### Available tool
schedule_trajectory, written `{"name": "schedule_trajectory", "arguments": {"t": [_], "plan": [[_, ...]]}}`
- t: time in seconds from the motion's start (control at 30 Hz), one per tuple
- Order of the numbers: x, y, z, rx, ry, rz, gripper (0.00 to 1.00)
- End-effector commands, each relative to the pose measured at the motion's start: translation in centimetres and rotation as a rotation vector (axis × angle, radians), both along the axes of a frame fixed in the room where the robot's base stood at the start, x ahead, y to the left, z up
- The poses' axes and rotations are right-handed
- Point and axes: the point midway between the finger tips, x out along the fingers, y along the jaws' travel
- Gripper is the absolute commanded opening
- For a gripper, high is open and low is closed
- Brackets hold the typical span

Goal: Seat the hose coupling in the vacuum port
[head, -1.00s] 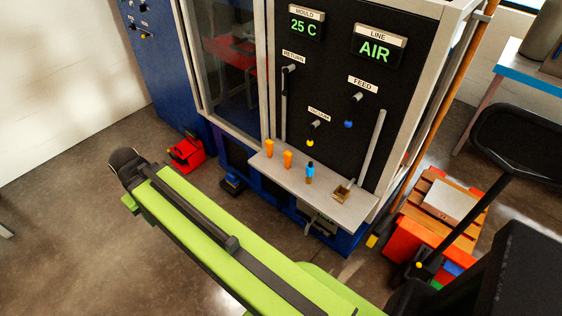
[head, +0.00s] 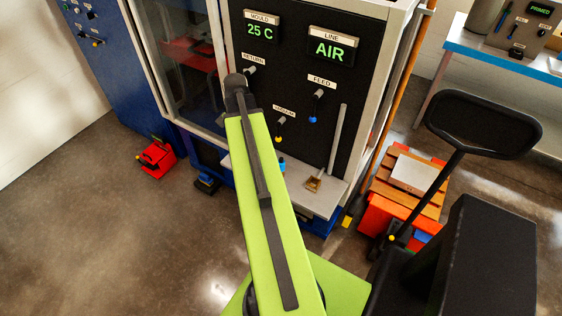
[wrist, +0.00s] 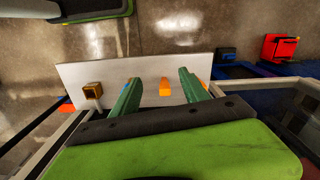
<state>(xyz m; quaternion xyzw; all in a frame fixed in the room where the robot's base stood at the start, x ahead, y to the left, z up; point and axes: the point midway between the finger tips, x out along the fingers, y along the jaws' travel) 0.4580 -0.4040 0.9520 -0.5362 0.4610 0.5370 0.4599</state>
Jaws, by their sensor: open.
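In the wrist view my gripper (wrist: 158,76) is open above the shelf, its two green fingers spread and empty. An upright-looking orange piece (wrist: 165,87) shows between the fingers, and I cannot tell its height relative to them. A second orange piece (wrist: 207,86) is partly behind the right finger. A blue-topped piece (wrist: 124,86) is mostly hidden by the left finger; its blue part (head: 282,164) shows beside my arm in the head view. I cannot tell which is the hose coupling. Under the VACUUM label is a yellow-tipped fitting (head: 279,132) on the black panel.
The grey shelf (head: 327,199) carries a small brass box (head: 313,184) at its right. FEED has a blue-tipped fitting (head: 314,112). A grey vertical bar (head: 338,140) stands right of it.

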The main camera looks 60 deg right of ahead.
Motion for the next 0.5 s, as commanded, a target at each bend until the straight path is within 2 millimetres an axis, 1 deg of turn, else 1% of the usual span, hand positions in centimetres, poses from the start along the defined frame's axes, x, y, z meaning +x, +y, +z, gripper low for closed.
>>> {"name": "schedule_trajectory", "arguments": {"t": [0.03,0.1,0.2,0.3,0.43,0.5], "plan": [[-2.7,-3.3,1.2,0.001,0.000,-0.121,0.53],[-5.7,-6.3,1.7,0.001,0.000,-0.254,0.53],[-8.7,-8.8,2.1,0.000,0.000,-0.375,0.53],[-9.9,-9.7,2.1,0.000,0.000,-0.426,0.53],[-10.0,-9.8,1.9,-0.001,0.000,-0.431,0.53],[-10.0,-9.7,1.3,-0.001,0.000,-0.430,0.53]]}}
